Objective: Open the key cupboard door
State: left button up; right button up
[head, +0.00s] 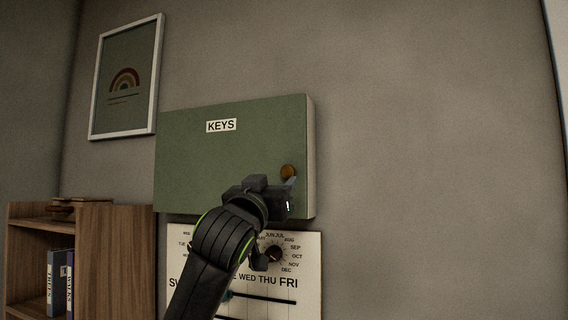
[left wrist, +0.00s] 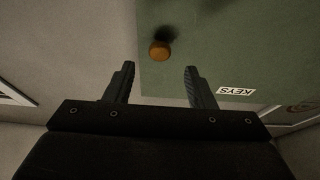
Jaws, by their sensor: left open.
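The key cupboard (head: 230,155) is a green box on the wall with a white KEYS label (head: 221,126). Its door is shut. A round orange-brown knob (head: 288,172) sits near the door's right edge. My left gripper (head: 290,188) is just below the knob in the head view, in front of the door's lower right part. In the left wrist view the knob (left wrist: 159,50) lies ahead of and between the two open fingers (left wrist: 160,78), apart from both. The jaws are empty. My right gripper is not in view.
A calendar board (head: 308,262) with dials hangs right below the cupboard, partly hidden by my left arm. A wooden shelf (head: 115,262) with binders (head: 60,282) stands at left. A framed rainbow picture (head: 126,78) hangs upper left. The wall at right is bare.

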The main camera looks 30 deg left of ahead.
aim_at(287, 173)
pick_arm(q)
jog(key=p+x, duration=0.2)
jog(key=x, duration=0.3)
jog(key=shift+w+a+r, duration=0.1)
jog(key=shift+w+r, duration=0.05)
jog(key=shift+w, duration=0.2)
jog(key=shift+c, duration=0.4)
grip_shut()
